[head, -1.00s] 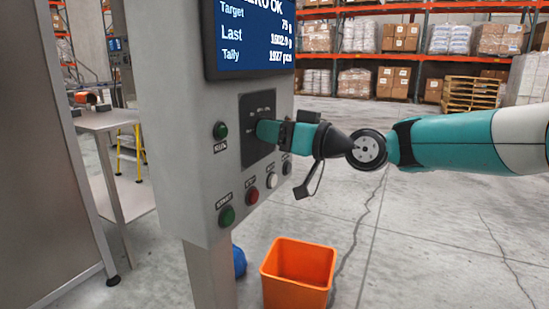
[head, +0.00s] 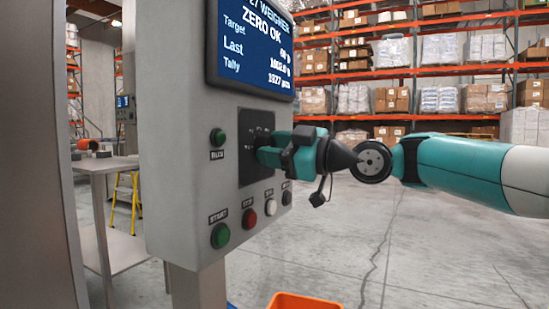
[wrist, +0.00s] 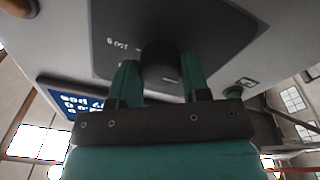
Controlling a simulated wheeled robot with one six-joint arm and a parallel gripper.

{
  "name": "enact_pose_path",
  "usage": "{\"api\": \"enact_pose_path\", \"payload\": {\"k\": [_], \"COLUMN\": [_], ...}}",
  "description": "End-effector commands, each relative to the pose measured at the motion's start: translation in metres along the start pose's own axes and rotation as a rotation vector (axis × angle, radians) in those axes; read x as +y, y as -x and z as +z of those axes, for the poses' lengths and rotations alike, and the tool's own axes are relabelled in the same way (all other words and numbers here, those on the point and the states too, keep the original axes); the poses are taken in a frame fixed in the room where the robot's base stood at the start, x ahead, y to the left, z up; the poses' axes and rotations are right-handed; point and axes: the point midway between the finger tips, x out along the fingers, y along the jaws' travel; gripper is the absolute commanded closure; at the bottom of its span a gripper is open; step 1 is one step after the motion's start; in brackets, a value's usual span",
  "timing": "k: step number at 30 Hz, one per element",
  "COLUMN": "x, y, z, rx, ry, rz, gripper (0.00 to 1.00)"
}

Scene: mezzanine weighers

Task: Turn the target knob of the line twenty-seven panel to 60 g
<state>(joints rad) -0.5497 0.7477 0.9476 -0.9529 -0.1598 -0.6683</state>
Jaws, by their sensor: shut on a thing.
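The line twenty-seven panel (head: 171,190) is a grey box on a post in the head view. Its screen (head: 252,45) reads "27 WEIGHER", "ZERO OK", Last and Tally; the two-digit Target value is too blurred to read surely. The black target knob (wrist: 161,60) stands on a dark plate (wrist: 215,22) with a printed gram mark, partly legible, beside it in the wrist view. My gripper (wrist: 160,80) is shut on the knob, one teal finger on each side. In the head view my gripper (head: 263,152) hides the knob and part of the plate (head: 256,118).
Below the knob are a green START button (head: 221,235), a red button (head: 249,218), a white button (head: 271,207) and a dark one (head: 287,198). A green button (head: 217,137) sits left of the plate. An orange bin (head: 305,301) stands on the floor below; floor at right is clear.

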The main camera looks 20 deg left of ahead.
Motion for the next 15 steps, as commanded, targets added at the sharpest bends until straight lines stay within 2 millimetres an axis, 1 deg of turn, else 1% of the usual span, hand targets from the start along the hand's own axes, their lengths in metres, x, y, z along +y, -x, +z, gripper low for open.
{"api": "enact_pose_path", "payload": {"k": [6,15], "x": [0.0000,0.0004], "y": [0.0001,0.0000], "z": [0.0005,0.0000], "rx": [0.002,0.002], "ry": [0.035,0.041], "rz": [-0.002,-0.003], "gripper": [0.81,0.81]}}
